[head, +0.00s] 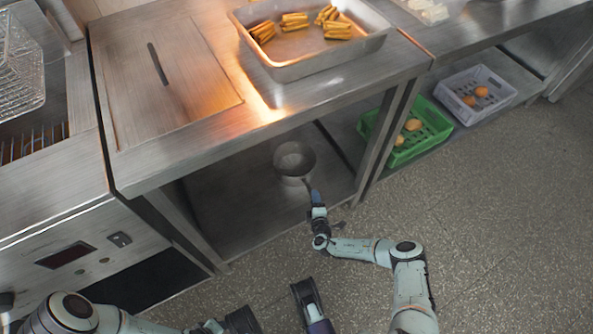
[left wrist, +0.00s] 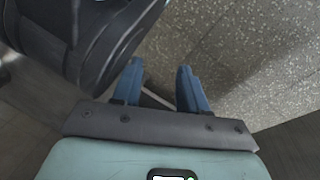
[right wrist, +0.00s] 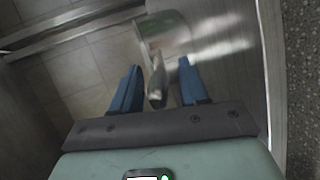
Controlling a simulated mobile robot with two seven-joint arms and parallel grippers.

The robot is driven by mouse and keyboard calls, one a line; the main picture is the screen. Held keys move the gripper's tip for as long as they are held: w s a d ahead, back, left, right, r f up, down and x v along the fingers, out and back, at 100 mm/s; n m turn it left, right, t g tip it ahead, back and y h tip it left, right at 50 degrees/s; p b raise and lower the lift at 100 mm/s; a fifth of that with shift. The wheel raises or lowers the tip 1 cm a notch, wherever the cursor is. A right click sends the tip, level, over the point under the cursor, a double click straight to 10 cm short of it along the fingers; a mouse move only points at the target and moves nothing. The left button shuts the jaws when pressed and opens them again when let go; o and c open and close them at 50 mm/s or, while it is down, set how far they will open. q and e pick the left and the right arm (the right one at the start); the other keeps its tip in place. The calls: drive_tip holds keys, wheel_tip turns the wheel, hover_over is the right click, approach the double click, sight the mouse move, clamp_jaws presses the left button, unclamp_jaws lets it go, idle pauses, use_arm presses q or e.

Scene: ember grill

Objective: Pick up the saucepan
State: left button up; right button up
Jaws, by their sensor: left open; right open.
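The saucepan (head: 294,159) is a small grey metal pan standing on the lower shelf under the steel counter. Its handle points toward my right gripper (head: 315,196), which reaches in at the shelf's front edge. In the right wrist view the pan's handle (right wrist: 157,85) lies between the two blue fingers of the right gripper (right wrist: 163,88), which are open and apart. The saucepan's body (right wrist: 168,38) is just ahead of them, partly blurred by glare. My left gripper (left wrist: 158,88) is open and empty above the floor.
The counter (head: 200,110) overhangs the lower shelf (head: 235,205), with a leg (head: 385,135) to the right of the pan. A metal tray (head: 330,65) of yellow sticks stands on top. A green crate (head: 432,142) and a grey crate (head: 497,100) sit on the shelf to the right.

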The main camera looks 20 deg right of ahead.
clamp_jaws()
drive_tip(key=shift+r, duration=0.15)
use_arm(q)
drive_tip(key=shift+w+r, duration=0.1)
drive_tip(key=shift+w, duration=0.05)
